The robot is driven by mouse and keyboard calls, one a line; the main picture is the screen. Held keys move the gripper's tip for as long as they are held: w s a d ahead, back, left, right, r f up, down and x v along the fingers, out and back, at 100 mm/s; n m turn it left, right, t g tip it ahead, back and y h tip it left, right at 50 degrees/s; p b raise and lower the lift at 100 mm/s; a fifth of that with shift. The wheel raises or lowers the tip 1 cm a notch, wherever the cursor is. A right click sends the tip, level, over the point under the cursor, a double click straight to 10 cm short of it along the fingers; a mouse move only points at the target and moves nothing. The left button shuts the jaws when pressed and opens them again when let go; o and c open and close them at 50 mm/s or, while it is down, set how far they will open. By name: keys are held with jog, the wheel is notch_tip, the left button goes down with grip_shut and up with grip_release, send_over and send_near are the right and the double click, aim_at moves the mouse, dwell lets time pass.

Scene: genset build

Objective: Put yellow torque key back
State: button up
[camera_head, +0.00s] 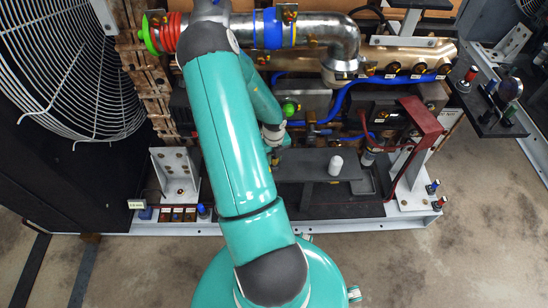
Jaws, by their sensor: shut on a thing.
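My gripper (275,152) is at the end of my teal arm, over the left end of a dark grey shelf in front of the engine. It is small here and partly hidden by my own arm. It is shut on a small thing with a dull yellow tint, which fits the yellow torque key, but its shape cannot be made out. A row of small holders (178,214) with coloured pieces sits on the front rail at the left, below and left of my gripper. I cannot tell which holder belongs to the key.
A white cylinder (336,165) stands on the dark shelf (310,158), right of my gripper. A white bracket (176,174) rises at the left, and a red bracket (420,123) at the right. A side tray (486,107) holds several small items. The floor in front is clear.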

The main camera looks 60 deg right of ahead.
jog(key=shift+f, duration=0.25)
jog(key=o, duration=1)
jog(key=shift+c, duration=0.2)
